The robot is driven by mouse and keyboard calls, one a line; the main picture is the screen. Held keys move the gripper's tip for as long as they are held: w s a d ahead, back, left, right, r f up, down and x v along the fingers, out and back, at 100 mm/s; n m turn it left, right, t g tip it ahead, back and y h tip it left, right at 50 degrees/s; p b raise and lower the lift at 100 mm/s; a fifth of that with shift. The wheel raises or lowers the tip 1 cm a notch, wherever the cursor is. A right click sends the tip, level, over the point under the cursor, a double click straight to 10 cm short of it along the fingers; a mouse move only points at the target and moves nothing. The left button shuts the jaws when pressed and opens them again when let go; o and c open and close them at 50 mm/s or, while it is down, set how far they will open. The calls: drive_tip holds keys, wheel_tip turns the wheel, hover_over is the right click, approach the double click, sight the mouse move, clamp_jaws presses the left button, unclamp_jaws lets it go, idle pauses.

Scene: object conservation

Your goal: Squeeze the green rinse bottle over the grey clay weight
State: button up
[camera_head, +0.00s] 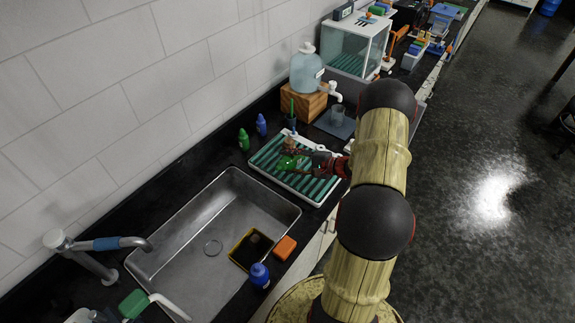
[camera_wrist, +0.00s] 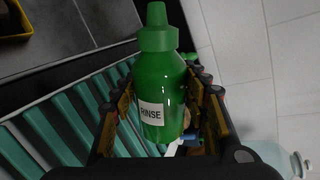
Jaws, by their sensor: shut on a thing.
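My gripper (camera_wrist: 165,105) is shut on a green bottle (camera_wrist: 160,80) with a white label reading RINSE. Its nozzle points to the top of the wrist view. In the head view the held bottle (camera_head: 287,163) is over the green ribbed tray (camera_head: 325,192), and it looks tilted over. Small brownish things (camera_head: 290,146) are close behind it on the tray; their shapes are too small to tell. I cannot make out a grey clay weight in either view; the bottle and gripper hide part of the tray.
A second green bottle (camera_head: 243,139) and a blue bottle (camera_head: 262,125) stand by the wall. The steel sink (camera_head: 190,262) is left of the tray, with an orange sponge (camera_head: 285,247) and blue bottle (camera_head: 260,274) at its edge. A water jug (camera_head: 305,70) stands behind.

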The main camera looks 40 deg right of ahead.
sight(282, 170)
drive_tip(key=shift+w+d+f+n+h+b, duration=0.2)
drive_tip(key=shift+d+n+h+b, duration=0.4)
drive_tip(key=shift+n+h, duration=0.2)
drive_tip(key=shift+d+n, duration=0.1)
drive_tip(key=shift+n, duration=0.3)
drive_tip(key=a+n, duration=0.1)
drive_tip(key=a+h+b, duration=0.1)
drive_tip(key=shift+s+a+r+n+h, duration=0.15)
drive_tip(key=shift+s+a+n+h, duration=0.15)
drive_tip(key=shift+a+n, duration=0.1)
drive_tip(key=a, duration=0.1)
drive_tip(key=a+n+h+b, duration=0.1)
drive_tip(key=a+n+t, duration=0.1)
drive_tip(key=shift+s+a+r+h+b, duration=0.1)
drive_tip(key=shift+s+h+b, duration=0.2)
drive_tip(key=shift+b, duration=0.1)
drive_tip(key=shift+a+n+b, duration=0.25)
drive_tip(key=shift+n+b, duration=0.25)
drive_tip(key=shift+b, duration=0.05)
drive_tip(key=a+b, duration=0.1)
drive_tip(key=b, duration=0.1)
drive_tip(key=a+n+b, duration=0.1)
drive_tip(key=b, duration=0.1)
drive_tip(key=a+h+b, duration=0.1)
drive_tip(key=b, duration=0.2)
drive_tip(key=shift+s+a+f+n+t, duration=0.25)
drive_tip(key=shift+s+a+n+t, duration=0.05)
drive_tip(key=shift+s+n+t, duration=0.1)
